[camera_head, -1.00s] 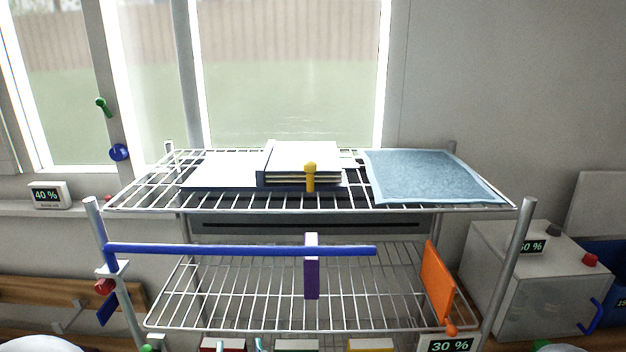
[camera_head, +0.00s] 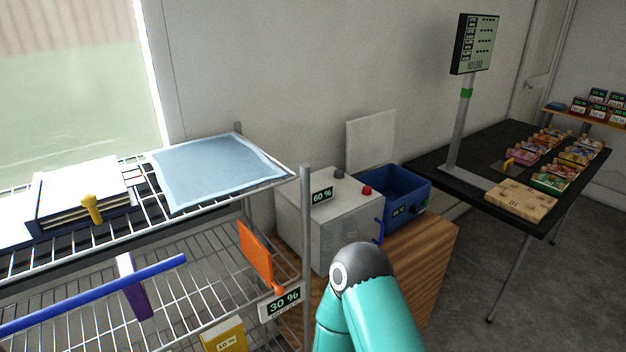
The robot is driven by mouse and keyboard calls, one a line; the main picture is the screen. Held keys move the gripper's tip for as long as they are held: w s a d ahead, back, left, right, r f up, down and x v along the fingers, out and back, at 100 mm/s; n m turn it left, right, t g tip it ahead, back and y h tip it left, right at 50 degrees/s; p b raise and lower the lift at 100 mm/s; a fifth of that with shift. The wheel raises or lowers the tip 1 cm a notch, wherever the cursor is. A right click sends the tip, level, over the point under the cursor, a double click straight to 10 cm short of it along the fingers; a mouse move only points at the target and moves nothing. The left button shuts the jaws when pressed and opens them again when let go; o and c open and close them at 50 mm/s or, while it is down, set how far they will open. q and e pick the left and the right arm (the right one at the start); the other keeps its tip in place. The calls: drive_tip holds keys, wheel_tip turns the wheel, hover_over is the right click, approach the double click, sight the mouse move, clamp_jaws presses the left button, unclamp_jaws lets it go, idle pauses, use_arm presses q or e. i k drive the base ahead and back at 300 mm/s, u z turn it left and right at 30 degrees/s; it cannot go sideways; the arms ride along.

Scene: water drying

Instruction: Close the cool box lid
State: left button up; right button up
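The cool box is a blue open-topped box (camera_head: 408,204) on a wooden surface right of the rack, with a small display on its front. A pale flat panel (camera_head: 371,141) stands upright behind it and looks like its raised lid; the hinge is hidden. The box's inside is partly visible from above. A teal arm of mine rises at the bottom centre, in front of the wooden surface. Neither gripper is in view.
A grey machine (camera_head: 334,222) with a red knob and blue handle stands left of the cool box. A wire rack (camera_head: 306,240) fills the left, with a blue cloth (camera_head: 215,172) on top. A black table (camera_head: 437,171) with a scale stands right. Floor is clear at lower right.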

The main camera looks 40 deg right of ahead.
sight(370, 139)
drive_tip(key=z, duration=0.4)
drive_tip(key=k, duration=1.05)
drive_tip(key=z, duration=0.65)
drive_tip(key=i, duration=1.1)
drive_tip(key=z, duration=0.5)
drive_tip(key=i, duration=0.45)
drive_tip(key=u, duration=0.3)
drive_tip(key=k, duration=0.4)
drive_tip(key=u, duration=0.25)
drive_tip(key=i, duration=0.25)
drive_tip(key=u, duration=2.9)
